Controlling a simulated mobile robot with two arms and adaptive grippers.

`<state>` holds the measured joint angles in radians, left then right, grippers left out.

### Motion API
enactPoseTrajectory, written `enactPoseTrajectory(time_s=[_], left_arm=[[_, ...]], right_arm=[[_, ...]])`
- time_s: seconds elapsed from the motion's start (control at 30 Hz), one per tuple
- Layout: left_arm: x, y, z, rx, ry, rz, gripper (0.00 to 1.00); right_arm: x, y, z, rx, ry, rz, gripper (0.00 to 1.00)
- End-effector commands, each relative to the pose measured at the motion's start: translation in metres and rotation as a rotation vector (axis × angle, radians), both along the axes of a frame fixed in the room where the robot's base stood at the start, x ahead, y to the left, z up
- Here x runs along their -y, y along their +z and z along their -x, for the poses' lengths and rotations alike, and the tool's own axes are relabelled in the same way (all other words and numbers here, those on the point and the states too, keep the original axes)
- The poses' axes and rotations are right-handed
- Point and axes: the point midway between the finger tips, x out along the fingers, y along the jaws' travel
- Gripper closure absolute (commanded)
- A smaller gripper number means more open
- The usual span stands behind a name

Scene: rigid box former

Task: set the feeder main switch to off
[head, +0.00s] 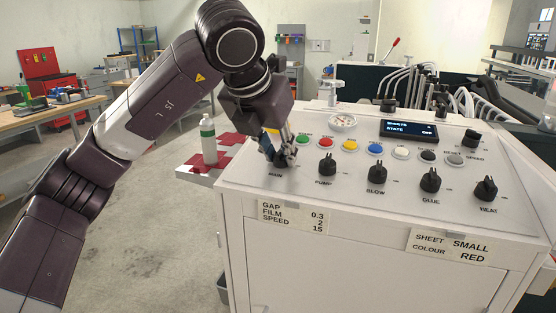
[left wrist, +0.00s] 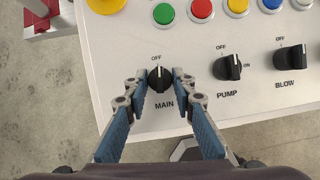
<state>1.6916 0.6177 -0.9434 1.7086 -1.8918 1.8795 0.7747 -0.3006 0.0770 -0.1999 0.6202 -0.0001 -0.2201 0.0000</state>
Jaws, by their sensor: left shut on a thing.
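The main switch (left wrist: 159,79) is a black rotary knob above the label MAIN on the white panel. Its white mark points up toward the word OFF. My left gripper (left wrist: 160,76) is shut on this knob, with a fingertip on each side of it. In the head view the left gripper (head: 282,154) covers most of the knob at the panel's left end. The small display (head: 409,130) has a STATE line that appears to read OFF. My right gripper is not in view.
The pump knob (head: 327,163), blow knob (head: 376,175), glue knob (head: 430,180) and heat knob (head: 486,189) stand in a row to the right. Several coloured buttons, including a red one (head: 326,144), lie behind them. A bottle (head: 208,142) stands left of the panel.

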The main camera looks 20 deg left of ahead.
Motion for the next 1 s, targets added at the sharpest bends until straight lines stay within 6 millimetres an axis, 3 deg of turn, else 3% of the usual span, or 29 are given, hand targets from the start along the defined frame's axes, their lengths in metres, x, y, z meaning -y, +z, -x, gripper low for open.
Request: enactPoseTrajectory(time_s=[0.3,0.83,0.87,1.0], left_arm=[[0.0009,0.0034,-0.0014,0.01,0.115,0.03,1.0],[0.0003,0.0049,-0.0016,0.011,0.138,0.034,1.0],[0.0003,0.005,-0.0016,0.011,0.138,0.034,0.74],[0.0004,0.0037,-0.0012,0.008,0.137,0.033,0.59]], right_arm=[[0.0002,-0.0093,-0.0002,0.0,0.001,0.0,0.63],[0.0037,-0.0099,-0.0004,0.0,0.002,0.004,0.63],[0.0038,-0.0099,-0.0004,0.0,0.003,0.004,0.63],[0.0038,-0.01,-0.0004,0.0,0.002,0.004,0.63]])
